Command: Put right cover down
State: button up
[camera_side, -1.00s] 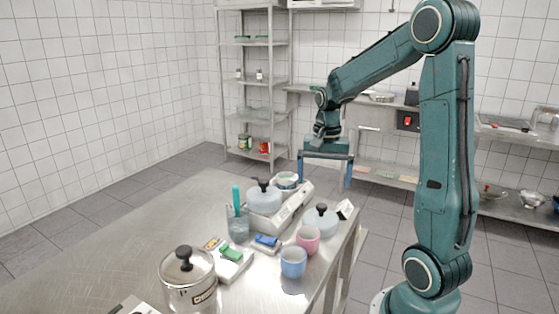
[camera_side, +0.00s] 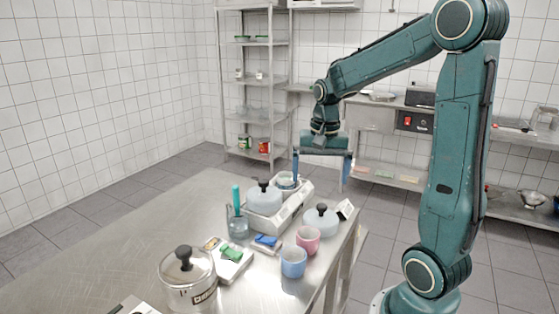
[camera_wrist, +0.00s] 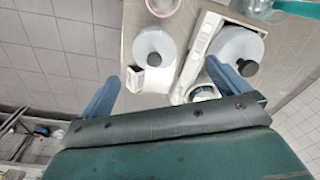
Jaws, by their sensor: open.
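One pale round cover with a black knob (camera_side: 321,221) sits on the steel table near its right edge; it also shows in the wrist view (camera_wrist: 153,46). A second pale cover with a black knob (camera_side: 262,198) sits on a long white appliance (camera_side: 283,219); it shows at the right in the wrist view (camera_wrist: 232,45). A small open round vessel (camera_side: 287,178) stands at the appliance's far end. My gripper (camera_side: 321,176) is open and empty, above the far end of the table and apart from both covers. Its blue fingers also show in the wrist view (camera_wrist: 162,72).
Pink (camera_side: 308,239) and blue (camera_side: 293,262) cups stand near the right edge. A glass beaker (camera_side: 238,226) with a teal-handled tool, a blue-topped item (camera_side: 267,243), a green-topped item (camera_side: 232,256) and a lidded pot (camera_side: 187,276) stand nearer. The table's left side is clear.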

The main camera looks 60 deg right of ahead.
jog(key=s+a+r+n+t, duration=0.2)
jog(key=s+a+n, duration=0.3)
jog(key=a, duration=0.4)
jog(key=s+a+r+n+t, duration=0.3)
jog(key=s+a+n, duration=0.2)
jog(key=a+n, duration=0.2)
jog(key=shift+a+r+n, duration=0.4)
jog(key=shift+a, duration=0.65)
